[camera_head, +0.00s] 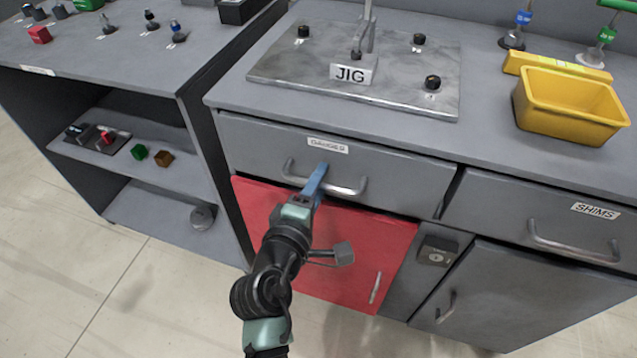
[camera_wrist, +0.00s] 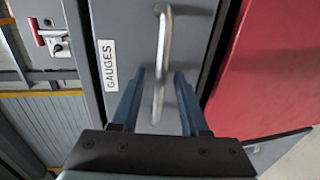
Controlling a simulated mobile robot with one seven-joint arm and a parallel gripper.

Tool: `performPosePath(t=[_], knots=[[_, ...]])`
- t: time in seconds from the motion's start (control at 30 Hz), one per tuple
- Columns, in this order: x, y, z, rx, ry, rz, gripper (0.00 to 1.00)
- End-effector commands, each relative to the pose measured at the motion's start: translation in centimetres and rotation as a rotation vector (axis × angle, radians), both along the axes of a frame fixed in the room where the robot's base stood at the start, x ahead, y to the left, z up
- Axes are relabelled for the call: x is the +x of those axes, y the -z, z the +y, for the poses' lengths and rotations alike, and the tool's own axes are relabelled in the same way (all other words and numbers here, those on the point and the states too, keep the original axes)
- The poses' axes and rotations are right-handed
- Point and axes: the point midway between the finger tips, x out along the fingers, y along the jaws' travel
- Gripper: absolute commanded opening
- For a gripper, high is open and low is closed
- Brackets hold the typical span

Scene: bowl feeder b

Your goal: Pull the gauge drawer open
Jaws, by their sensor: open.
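The gauge drawer (camera_head: 255,148) is a grey front labelled GAUGES under the worktop; it looks shut, flush with its cabinet. Its silver bar handle (camera_head: 350,190) runs across the front. My gripper (camera_head: 318,175) is at the handle in the head view, hiding its middle. In the wrist view, the blue fingers of my gripper (camera_wrist: 160,85) are apart, one on each side of the handle (camera_wrist: 163,60), with visible gaps. The GAUGES label (camera_wrist: 109,66) is left of the handle there. The fingers are open and not closed on the bar.
A red cabinet door (camera_head: 262,205) lies directly below the drawer. A SHIMS drawer (camera_head: 540,215) is to the right, with a grey door below it. The worktop above holds a JIG plate (camera_head: 420,90) and a yellow bin (camera_head: 560,105). A grey shelf unit (camera_head: 130,60) stands left.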

Motion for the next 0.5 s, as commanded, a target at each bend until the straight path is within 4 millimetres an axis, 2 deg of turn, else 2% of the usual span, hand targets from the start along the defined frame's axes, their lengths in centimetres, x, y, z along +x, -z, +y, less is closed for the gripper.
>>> performPosePath(t=[0.27, 0.5], knots=[[0.14, 0.03, -0.05, 0.000, 0.000, 0.000, 0.45], [0.12, 0.02, -0.02, 0.000, -0.001, 0.000, 0.01]])
